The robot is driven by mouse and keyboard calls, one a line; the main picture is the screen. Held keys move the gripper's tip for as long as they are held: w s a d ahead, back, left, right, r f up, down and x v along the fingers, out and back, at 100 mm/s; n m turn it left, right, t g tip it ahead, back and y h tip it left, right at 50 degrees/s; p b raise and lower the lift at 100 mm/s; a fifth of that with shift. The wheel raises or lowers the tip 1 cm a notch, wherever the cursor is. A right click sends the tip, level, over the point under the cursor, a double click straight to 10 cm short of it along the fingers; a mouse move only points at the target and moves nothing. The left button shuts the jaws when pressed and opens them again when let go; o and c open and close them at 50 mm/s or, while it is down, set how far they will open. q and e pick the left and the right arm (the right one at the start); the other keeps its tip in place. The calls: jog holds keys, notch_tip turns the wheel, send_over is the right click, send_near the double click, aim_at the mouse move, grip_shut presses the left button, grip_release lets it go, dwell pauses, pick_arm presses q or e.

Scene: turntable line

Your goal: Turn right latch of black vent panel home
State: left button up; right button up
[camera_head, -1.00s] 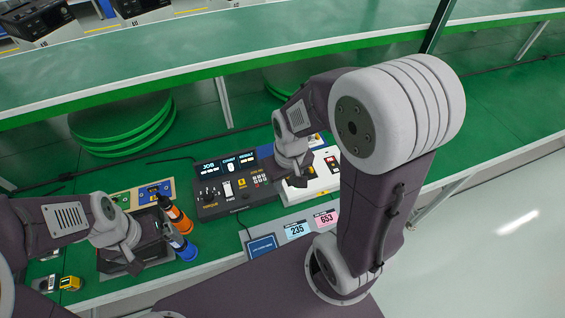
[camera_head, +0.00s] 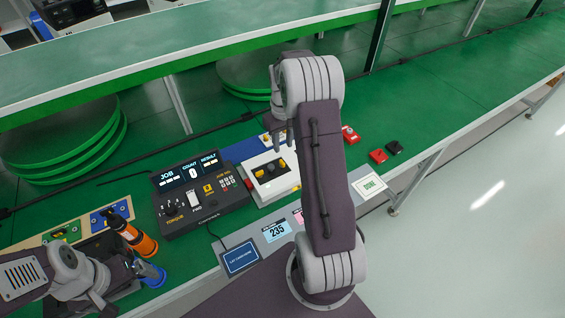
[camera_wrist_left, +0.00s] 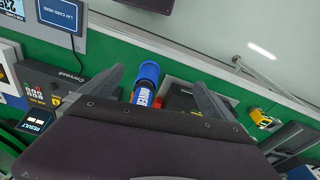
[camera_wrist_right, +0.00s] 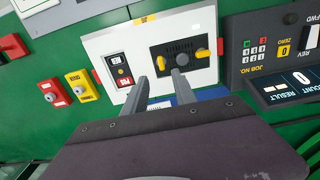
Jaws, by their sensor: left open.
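The black vent panel (camera_head: 268,171) is set in a white unit, with a yellow latch at each end. It also shows in the right wrist view (camera_wrist_right: 181,69), where the picture is turned round. The right latch (camera_head: 282,163) appears there as the left-hand yellow knob (camera_wrist_right: 157,63). My right gripper (camera_wrist_right: 160,77) is open, its fingertips either side of and just short of that latch; contact cannot be told.
A black controller (camera_head: 200,197) stands left of the white unit.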

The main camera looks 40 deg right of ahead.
aim_at(282, 162)
notch_tip(282, 162, down, 9)
jog(key=shift+a+r, duration=0.15)
jog(key=shift+r, duration=0.05)
grip_shut()
